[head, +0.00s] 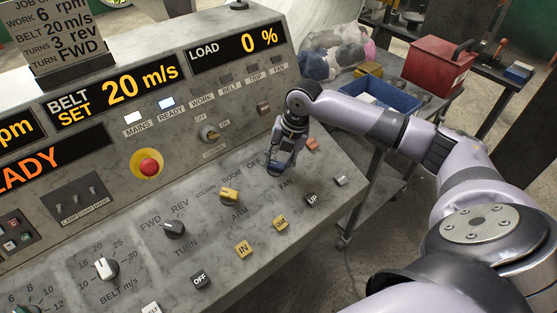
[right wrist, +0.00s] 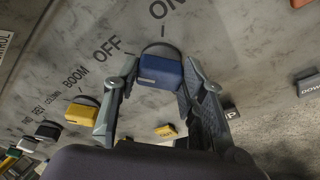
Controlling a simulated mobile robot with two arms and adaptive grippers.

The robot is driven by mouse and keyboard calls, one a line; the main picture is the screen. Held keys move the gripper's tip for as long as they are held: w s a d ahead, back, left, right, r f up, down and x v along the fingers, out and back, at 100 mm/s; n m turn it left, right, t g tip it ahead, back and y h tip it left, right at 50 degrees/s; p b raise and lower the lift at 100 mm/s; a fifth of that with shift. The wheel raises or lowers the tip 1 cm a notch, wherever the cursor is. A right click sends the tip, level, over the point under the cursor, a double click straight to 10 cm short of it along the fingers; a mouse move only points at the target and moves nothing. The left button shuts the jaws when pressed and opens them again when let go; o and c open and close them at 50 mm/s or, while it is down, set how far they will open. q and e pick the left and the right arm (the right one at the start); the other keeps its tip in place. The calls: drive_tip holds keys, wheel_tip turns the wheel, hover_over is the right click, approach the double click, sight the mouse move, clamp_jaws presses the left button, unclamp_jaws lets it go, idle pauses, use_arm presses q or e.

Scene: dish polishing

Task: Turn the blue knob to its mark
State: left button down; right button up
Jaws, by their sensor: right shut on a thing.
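The blue knob (right wrist: 161,71) sits on the sloping grey panel, between my right gripper's two fingers in the right wrist view. My right gripper (right wrist: 157,80) is shut on it, one finger at each side. The OFF label is to the knob's left and the ON label above it in that view. Which label the knob points to is hard to tell. In the head view my right gripper (head: 278,168) reaches down to the panel by the FAN label, and its fingers mostly hide the knob. My left gripper is not in view.
A yellow knob (head: 230,195) and a black knob (head: 174,229) stand to the left on the panel. Yellow buttons (head: 243,249) and a black UP button (head: 311,200) are near its front edge. A red emergency button (head: 149,167) is further back. A cart with a blue bin (head: 385,95) stands right.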

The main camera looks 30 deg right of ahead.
drive_tip(key=shift+c, duration=0.5)
drive_tip(key=m+p, duration=0.2)
drive_tip(key=p, duration=0.1)
drive_tip(key=shift+s+r+t, duration=0.1)
drive_tip(key=shift+r+t, duration=0.1)
drive_tip(key=shift+t, duration=0.1)
drive_tip(key=m+p, duration=0.1)
drive_tip(key=m, duration=0.1)
drive_tip(key=m+p, duration=0.2)
drive_tip(key=m, duration=0.1)
drive_tip(key=shift+s+d+t+y+p, duration=0.1)
drive_tip(key=shift+t+y+p, duration=0.2)
drive_tip(key=shift+t, duration=0.1)
drive_tip(key=m+t+p, duration=0.1)
drive_tip(key=m+p, duration=0.3)
drive_tip(key=m, duration=0.1)
drive_tip(key=shift+s+f, duration=0.1)
drive_tip(key=shift+f+m+t+p, duration=0.15)
drive_tip(key=shift+m+t+p, duration=0.35)
drive_tip(key=shift+m+p, duration=1.1)
drive_tip(key=shift+m+b, duration=0.3)
drive_tip(key=shift+m, duration=0.2)
drive_tip(key=o, duration=1.2)
drive_tip(key=shift+s, duration=0.1)
drive_tip(key=shift+c, duration=0.2)
